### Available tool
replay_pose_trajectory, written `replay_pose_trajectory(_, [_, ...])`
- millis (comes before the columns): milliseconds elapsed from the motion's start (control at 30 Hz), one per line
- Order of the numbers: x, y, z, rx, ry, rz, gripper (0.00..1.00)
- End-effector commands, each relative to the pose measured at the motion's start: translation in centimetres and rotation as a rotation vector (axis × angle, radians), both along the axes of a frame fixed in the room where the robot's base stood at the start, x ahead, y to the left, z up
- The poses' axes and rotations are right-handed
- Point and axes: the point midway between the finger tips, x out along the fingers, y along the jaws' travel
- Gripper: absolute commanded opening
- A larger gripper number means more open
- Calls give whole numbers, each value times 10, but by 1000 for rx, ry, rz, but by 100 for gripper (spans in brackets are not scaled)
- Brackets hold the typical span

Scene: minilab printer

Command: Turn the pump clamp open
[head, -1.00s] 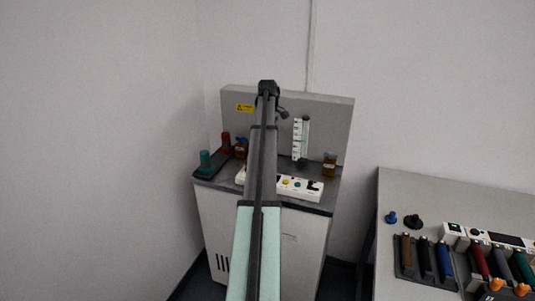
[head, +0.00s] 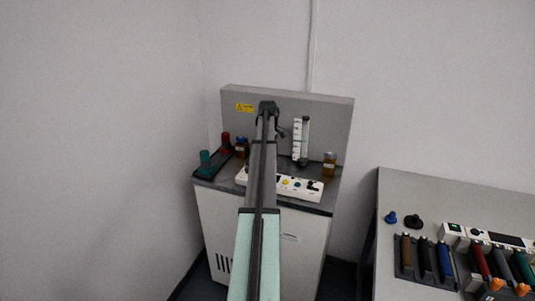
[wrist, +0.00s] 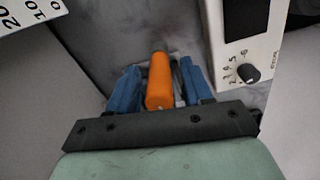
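In the wrist view an orange lever or handle (wrist: 159,80), which I take to be the pump clamp, stands between the two blue fingers of my gripper (wrist: 160,85). Thin gaps show between the orange part and the fingers, so the gripper looks open around it. In the head view my gripper (head: 268,108) is small and dark, in front of the bench unit's grey back panel (head: 325,112). The clamp cannot be made out there; my arm covers that area.
A white box with a screen and black dial (wrist: 248,73) is close on the right in the wrist view. A white scale (wrist: 28,14) is at upper left. In the head view, brown bottles (head: 329,165) and a green-handled holder (head: 205,163) stand on the unit.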

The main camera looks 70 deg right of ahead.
Motion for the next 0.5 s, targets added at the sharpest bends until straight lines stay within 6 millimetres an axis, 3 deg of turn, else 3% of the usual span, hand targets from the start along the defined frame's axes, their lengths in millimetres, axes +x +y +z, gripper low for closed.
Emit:
replay_pose_trajectory(67, [0, 0, 0, 0, 0, 0, 42])
replay_pose_trajectory(500, [0, 0, 0, 0, 0, 0, 0])
